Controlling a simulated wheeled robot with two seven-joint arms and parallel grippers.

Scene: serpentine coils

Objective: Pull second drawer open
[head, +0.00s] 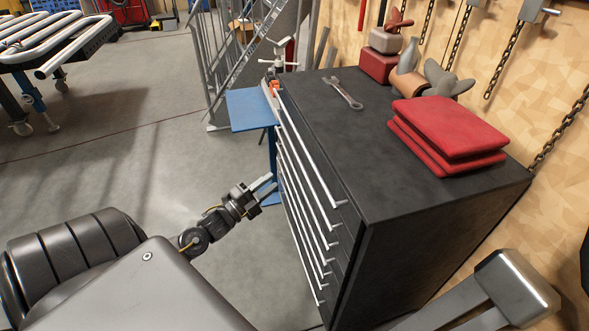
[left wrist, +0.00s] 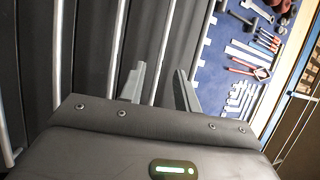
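The black drawer cabinet (head: 400,235) stands right of centre in the head view, its front facing left. Several drawers with long pale bar handles run down this front, and all look shut. The second drawer's handle (head: 304,177) is the second bar from the top. My left gripper (head: 268,187) is open and empty, its fingertips close to the front. In the left wrist view, one handle bar (left wrist: 168,40) runs in line with the gap between the open fingers (left wrist: 160,78). I cannot tell whether the fingers are around it. My right gripper is not in view.
Red folded cloths (head: 448,130) and a wrench (head: 344,93) lie on the cabinet top. A blue stand (head: 250,109) adjoins its far end, with metal stairs (head: 225,75) behind. A blue panel with tools (left wrist: 245,70) shows in the wrist view.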

